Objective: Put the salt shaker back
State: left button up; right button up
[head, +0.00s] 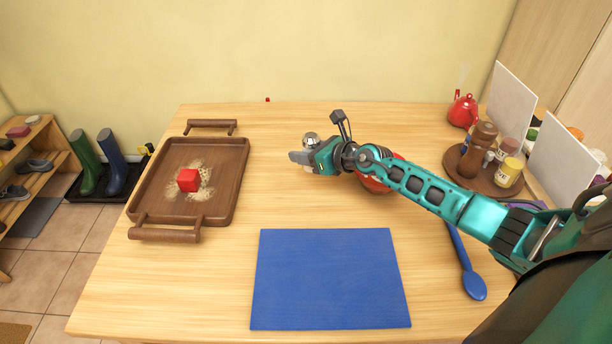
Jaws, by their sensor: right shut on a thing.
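My right gripper (303,157) is above the table, right of the brown tray, and is shut on the salt shaker (310,138). The shaker's shiny silver domed top shows above the fingers; most of its body is hidden by the gripper. A round wooden stand (490,188) at the right of the table holds a tall brown mill (478,150), a yellow-labelled jar (509,172) and other small jars. My left gripper is not in view.
A brown tray (236,190) at left holds a red block (188,180) amid crumbs. A blue board (330,280) lies in front. A red round thing (376,184) is partly hidden under my right arm. A blue spoon (472,284) and red kettle (462,110) are at right.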

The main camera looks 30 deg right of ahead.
aim_at(306, 168)
notch_tip(306, 168, down, 5)
jog(key=b, duration=0.3)
jog(key=shift+f, duration=0.2)
jog(key=shift+r, duration=0.1)
jog(key=o, duration=1.1)
